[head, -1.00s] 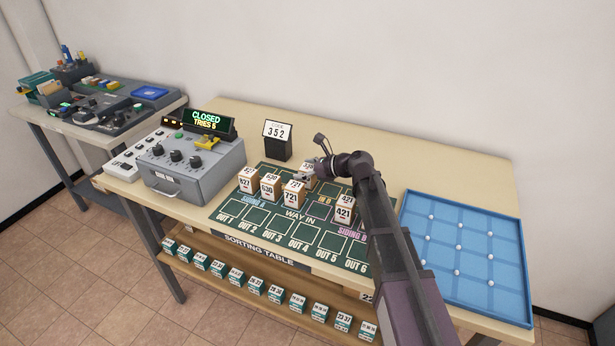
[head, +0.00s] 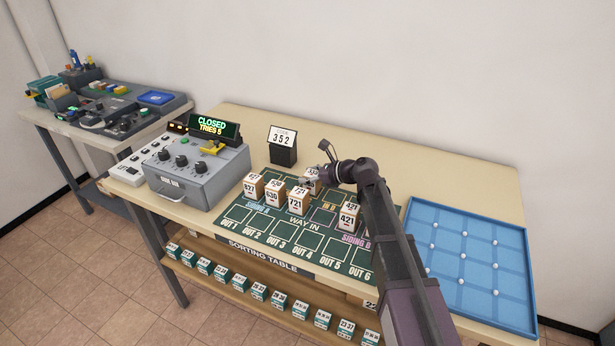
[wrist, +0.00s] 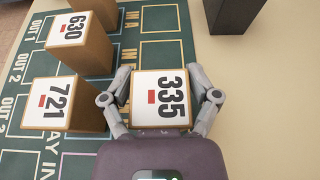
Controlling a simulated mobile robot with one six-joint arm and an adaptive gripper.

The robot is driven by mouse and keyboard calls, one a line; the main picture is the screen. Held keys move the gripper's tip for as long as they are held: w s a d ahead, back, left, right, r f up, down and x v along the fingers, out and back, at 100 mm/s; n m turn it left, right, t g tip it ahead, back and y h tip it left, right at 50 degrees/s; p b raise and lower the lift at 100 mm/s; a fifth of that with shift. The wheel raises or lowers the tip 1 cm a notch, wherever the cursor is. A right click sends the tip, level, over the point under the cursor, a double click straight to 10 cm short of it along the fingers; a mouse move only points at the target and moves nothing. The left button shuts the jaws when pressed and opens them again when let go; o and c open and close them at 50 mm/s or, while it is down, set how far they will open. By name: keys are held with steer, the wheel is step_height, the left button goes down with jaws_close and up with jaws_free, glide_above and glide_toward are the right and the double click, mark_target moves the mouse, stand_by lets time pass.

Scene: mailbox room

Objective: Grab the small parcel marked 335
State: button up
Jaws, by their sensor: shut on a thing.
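The small parcel marked 335 (wrist: 160,100) is a brown block with a white top label, in the middle of the wrist view. My gripper (wrist: 160,97) has a finger on each side of it and is shut on it. In the head view my gripper (head: 312,183) is at the back of the green sorting mat, and only a bit of the 335 parcel (head: 312,173) shows behind it. I cannot tell whether the parcel touches the mat.
Parcels 630 (wrist: 80,40) and 721 (wrist: 58,105) stand left of my gripper in the wrist view. Parcels 827 (head: 252,187) and 421 (head: 349,216) also stand on the mat. A dark sign reading 352 (head: 283,146) stands behind. A blue tray (head: 470,262) lies at the right.

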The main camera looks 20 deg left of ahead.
mark_target(307, 172)
steer(key=shift+r+p, duration=4.65)
steer(key=shift+r, duration=0.25)
